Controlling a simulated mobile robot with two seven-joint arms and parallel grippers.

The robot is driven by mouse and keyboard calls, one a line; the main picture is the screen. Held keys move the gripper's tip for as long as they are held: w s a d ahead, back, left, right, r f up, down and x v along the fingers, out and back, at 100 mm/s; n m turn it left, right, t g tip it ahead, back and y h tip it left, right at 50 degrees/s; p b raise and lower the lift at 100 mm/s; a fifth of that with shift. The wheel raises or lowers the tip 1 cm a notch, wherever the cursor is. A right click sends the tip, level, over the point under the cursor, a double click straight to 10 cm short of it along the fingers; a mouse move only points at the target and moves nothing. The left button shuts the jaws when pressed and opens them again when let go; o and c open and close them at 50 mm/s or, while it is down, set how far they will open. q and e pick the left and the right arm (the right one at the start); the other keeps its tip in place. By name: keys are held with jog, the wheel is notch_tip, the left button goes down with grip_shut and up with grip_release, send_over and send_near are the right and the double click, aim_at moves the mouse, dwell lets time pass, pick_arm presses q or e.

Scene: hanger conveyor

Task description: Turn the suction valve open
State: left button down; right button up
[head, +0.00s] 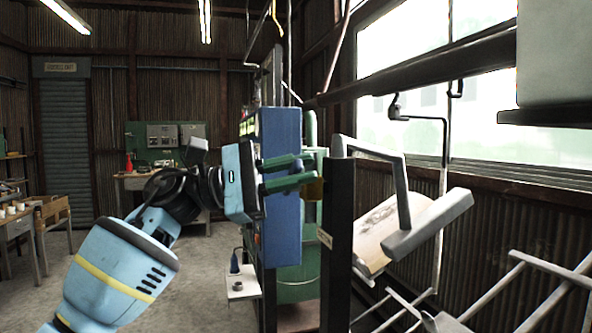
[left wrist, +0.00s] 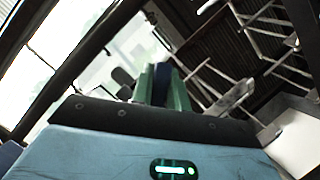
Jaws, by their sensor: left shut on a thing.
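My left gripper (head: 306,176) reaches in from the left in the head view, past the blue upright panel (head: 280,215). Its two green fingers point right and are closed together on something small. My right gripper is not in view.
A green tank (head: 298,270) stands behind the blue panel. Grey bar frames (head: 430,222) hang close on the right, below a thick dark rail (head: 430,70). A small white shelf (head: 240,287) stands low beside the panel. The floor (head: 205,265) behind my arm is clear.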

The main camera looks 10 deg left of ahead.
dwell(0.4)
pick_arm(q)
jog(key=c, duration=1.4)
grip_release()
jog(key=shift+o, duration=0.2)
jog(key=shift+a, duration=0.1)
jog(key=b+v, duration=0.1)
jog(key=v, duration=0.6)
jog(key=shift+a+b, duration=0.3)
jog(key=shift+a, duration=0.05)
